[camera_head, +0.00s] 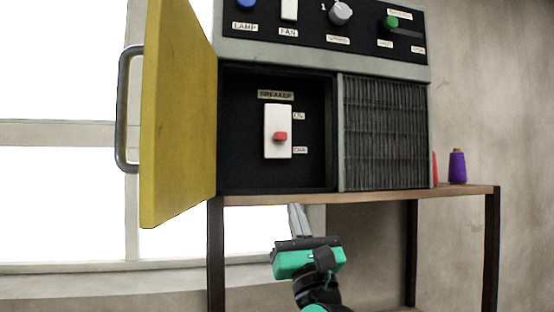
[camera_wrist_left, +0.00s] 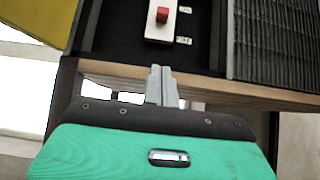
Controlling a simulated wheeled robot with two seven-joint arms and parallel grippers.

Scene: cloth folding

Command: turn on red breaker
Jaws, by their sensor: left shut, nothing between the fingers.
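The red breaker (camera_head: 281,136) is a small red lever on a white plate (camera_head: 271,147) inside the open compartment of a black and grey cabinet. It sits around the middle of the plate, between the upper and lower labels. It also shows at the top of the left wrist view (camera_wrist_left: 162,15). My left gripper (camera_head: 295,208) is shut and empty, in front of the shelf edge and below the breaker. In the left wrist view its closed fingertips (camera_wrist_left: 157,68) point up toward the plate, apart from it. My right gripper is in neither view.
The yellow cabinet door (camera_head: 178,115) stands open at the left. A vented grille (camera_head: 385,135) is right of the compartment. The control panel (camera_head: 320,25) with knobs is above. The wooden shelf edge (camera_head: 375,195) is close to my gripper. A purple spool (camera_head: 458,167) stands at the right.

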